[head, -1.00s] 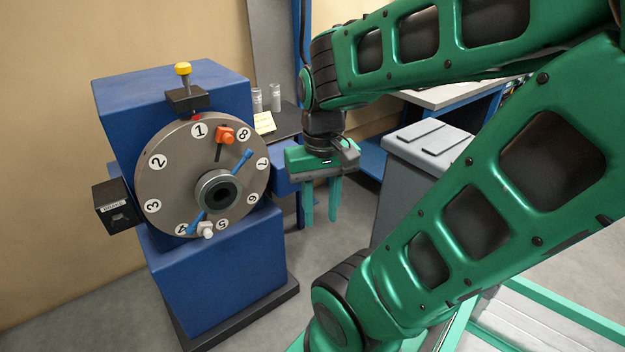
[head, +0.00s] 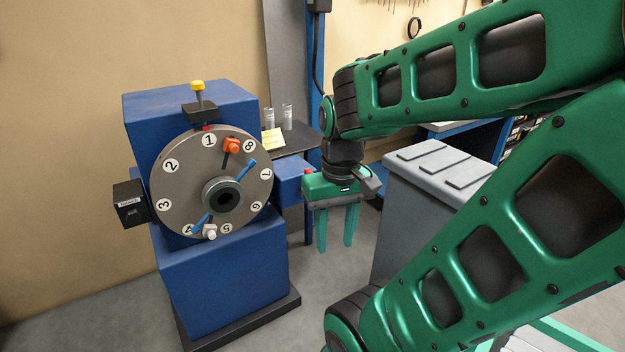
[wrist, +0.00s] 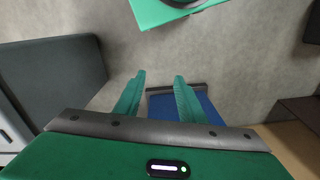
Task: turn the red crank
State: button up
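The blue machine (head: 205,280) stands left of centre in the head view, with a round grey dial (head: 180,198) numbered 1 to 8 on its face. An orange-red knob (head: 232,145) on a dark arm, seemingly the red crank, sits on the dial between 1 and 8. A blue-handled bar crosses the dark hub (head: 224,198), and a white knob (head: 211,232) sits near 4 and 5. My gripper (head: 335,248) hangs fingers-down to the right of the dial, apart from it, open and empty. In the wrist view its two fingers (wrist: 159,78) are apart with floor beyond.
A yellow-topped plunger (head: 198,87) stands on top of the machine. A black switch box (head: 129,205) is on its left side. A blue side box (head: 291,180) with a small red part juts toward my gripper. A grey cabinet (head: 430,195) stands close on the right. Floor in front is clear.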

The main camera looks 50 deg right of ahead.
jog(key=w+d+f+n+t+y, duration=0.2)
jog(key=w+f+n+t+y, duration=0.15)
jog(key=w+f, duration=0.65)
jog(key=w+d+f+n+t+y, duration=0.2)
jog(key=w+f+n+t, duration=0.4)
jog(key=w, duration=0.7)
jog(key=w+d+r+m+t+h, duration=0.15)
jog(key=d+m+t+h, duration=0.75)
jog(key=d, duration=1.5)
jog(key=shift+g+h, duration=0.55)
jog(key=shift+g, duration=0.1)
jog(key=x, duration=1)
jog(key=shift+r, duration=0.25)
grip_shut()
